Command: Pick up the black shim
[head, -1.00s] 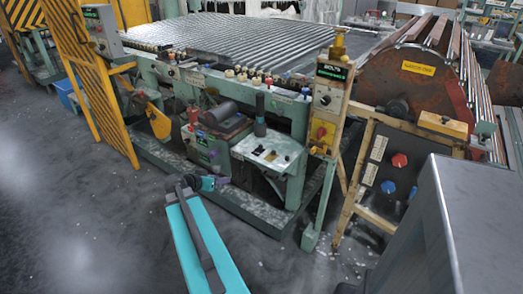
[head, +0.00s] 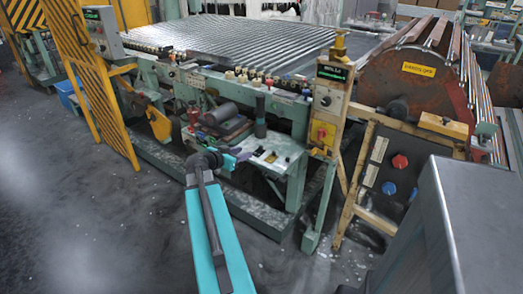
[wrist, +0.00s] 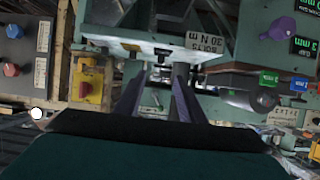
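My gripper (head: 240,157), with purple fingers, is at the left part of the white-topped plate (head: 285,162) on the machine's front. In the wrist view my gripper (wrist: 157,92) has its two fingers apart with a gap between them, and nothing is seen held. In the wrist view, a pale surface with a small dark piece (wrist: 163,52) lies beyond the fingers.
A yellow control box (head: 323,132) is on a post to the right. A large grey metal box (head: 465,225) fills the right foreground. Floor at left is open.

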